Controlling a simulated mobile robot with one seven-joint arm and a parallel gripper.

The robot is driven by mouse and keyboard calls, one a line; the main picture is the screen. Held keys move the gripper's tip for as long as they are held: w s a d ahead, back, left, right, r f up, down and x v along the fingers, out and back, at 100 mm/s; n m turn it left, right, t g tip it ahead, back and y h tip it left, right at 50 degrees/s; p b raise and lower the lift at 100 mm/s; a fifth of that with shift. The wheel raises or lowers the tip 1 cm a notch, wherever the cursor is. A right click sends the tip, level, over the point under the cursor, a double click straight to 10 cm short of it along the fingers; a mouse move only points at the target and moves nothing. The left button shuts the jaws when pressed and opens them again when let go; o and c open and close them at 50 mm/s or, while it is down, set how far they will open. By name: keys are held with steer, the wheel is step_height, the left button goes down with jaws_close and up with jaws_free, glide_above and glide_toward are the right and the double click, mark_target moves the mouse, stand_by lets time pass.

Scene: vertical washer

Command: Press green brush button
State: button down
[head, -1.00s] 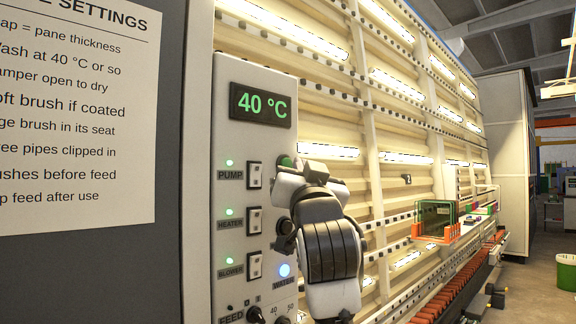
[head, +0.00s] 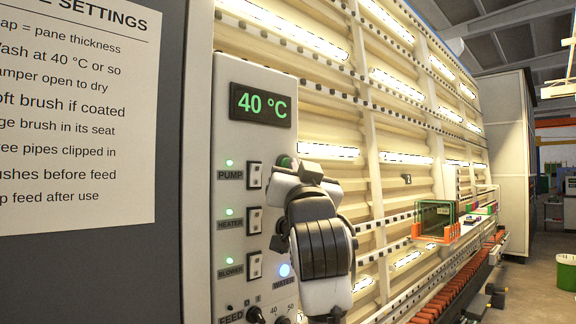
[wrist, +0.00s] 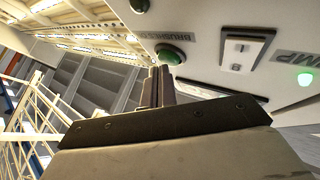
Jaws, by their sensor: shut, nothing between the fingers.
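The green brush button (wrist: 167,54) is a round dome in a dark ring beside a label reading BRUSHES in the wrist view. In the head view, only a sliver of the green button (head: 284,160) shows, right of the PUMP switch; my gripper hides the rest. My gripper (wrist: 158,72) is shut and empty. Its fingertips overlap the near edge of the button in the wrist view; I cannot tell whether they touch it. In the head view, my gripper (head: 288,170) is close against the panel at the button.
The control panel (head: 228,145) carries PUMP (head: 255,175), HEATER (head: 254,220) and BLOWER (head: 254,265) switches with lit green lamps. A lit WATER lamp (head: 284,270) and FEED knob (head: 254,315) are below. A display (head: 260,105) reads 40 °C. A roller conveyor (head: 455,292) runs right.

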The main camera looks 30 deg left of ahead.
steer(key=shift+w+a, duration=0.1)
steer(key=shift+a, duration=0.2)
steer(key=shift+d, duration=0.15)
stand_by(0.5)
steer(key=shift+s+d, duration=0.3)
steer(key=shift+d, duration=0.35)
steer(key=shift+d, duration=0.1)
steer(key=d, duration=0.1)
steer(key=s+d, duration=0.1)
steer(key=d, duration=0.1)
steer(key=d+b, duration=0.1)
steer(key=shift+s+d, duration=0.25)
steer(key=shift+s, duration=0.1)
stand_by(0.5)
